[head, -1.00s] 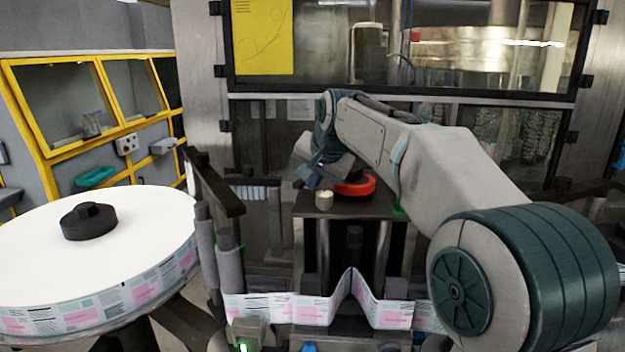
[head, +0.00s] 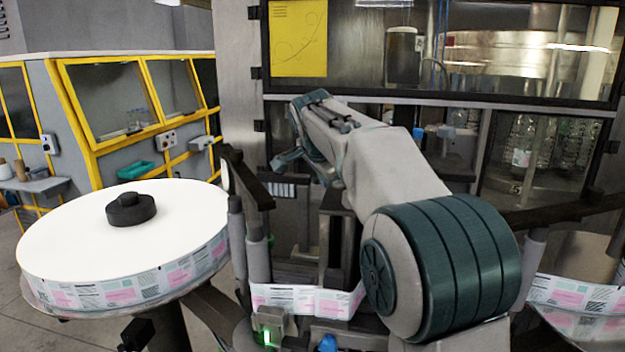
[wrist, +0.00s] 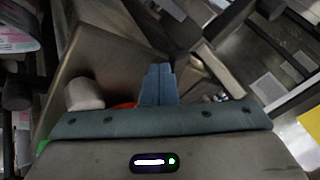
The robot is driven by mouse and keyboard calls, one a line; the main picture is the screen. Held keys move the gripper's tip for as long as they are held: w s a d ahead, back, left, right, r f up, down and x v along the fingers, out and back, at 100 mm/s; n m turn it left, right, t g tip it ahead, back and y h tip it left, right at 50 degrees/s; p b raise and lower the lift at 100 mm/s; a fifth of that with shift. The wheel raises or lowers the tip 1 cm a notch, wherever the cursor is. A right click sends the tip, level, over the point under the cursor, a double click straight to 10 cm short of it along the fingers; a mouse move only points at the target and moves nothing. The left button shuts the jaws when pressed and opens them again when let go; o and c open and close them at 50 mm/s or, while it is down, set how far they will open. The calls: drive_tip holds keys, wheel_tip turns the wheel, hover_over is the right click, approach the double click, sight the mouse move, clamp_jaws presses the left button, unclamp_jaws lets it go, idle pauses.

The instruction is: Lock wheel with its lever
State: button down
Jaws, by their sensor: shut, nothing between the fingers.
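I cannot clearly make out a wheel with a locking lever in either view. The large white label reel (head: 75,225) lies flat at the left of the head view, with a round black hub (head: 131,208) at its middle. My gripper (head: 283,163) is to the right of the reel, partly hidden by my arm. In the wrist view its two blue fingers (wrist: 158,82) are together and empty. They point over a brown plate (wrist: 105,58). A pale cylinder (wrist: 85,94) and a sliver of something red (wrist: 124,105) show beside the fingers.
A dark bar on posts (head: 246,177) stands between reel and gripper. A label web (head: 305,300) runs low in front. A second reel (head: 580,300) is at the right. A glazed machine (head: 430,50) closes the back; yellow-framed cabinets (head: 130,95) are at the left.

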drive_tip(key=shift+w+a, duration=0.45)
drive_tip(key=shift+a, duration=0.05)
idle(0.4)
drive_tip(key=shift+s+b, duration=0.1)
drive_tip(key=shift+b, duration=0.25)
drive_tip(key=s, duration=0.1)
drive_tip(key=s+b, duration=0.2)
drive_tip(key=shift+s+d+f, duration=0.2)
drive_tip(key=shift+f, duration=0.05)
drive_tip(key=v, duration=0.3)
drive_tip(key=d+v, duration=0.1)
drive_tip(key=v, duration=0.1)
drive_tip(key=shift+b, duration=0.3)
drive_tip(key=s+r, duration=0.1)
drive_tip(key=s+a+r, duration=0.1)
drive_tip(key=r, duration=0.1)
drive_tip(key=s+a+r, duration=0.1)
drive_tip(key=shift+a+r, duration=0.2)
drive_tip(key=shift+r, duration=0.1)
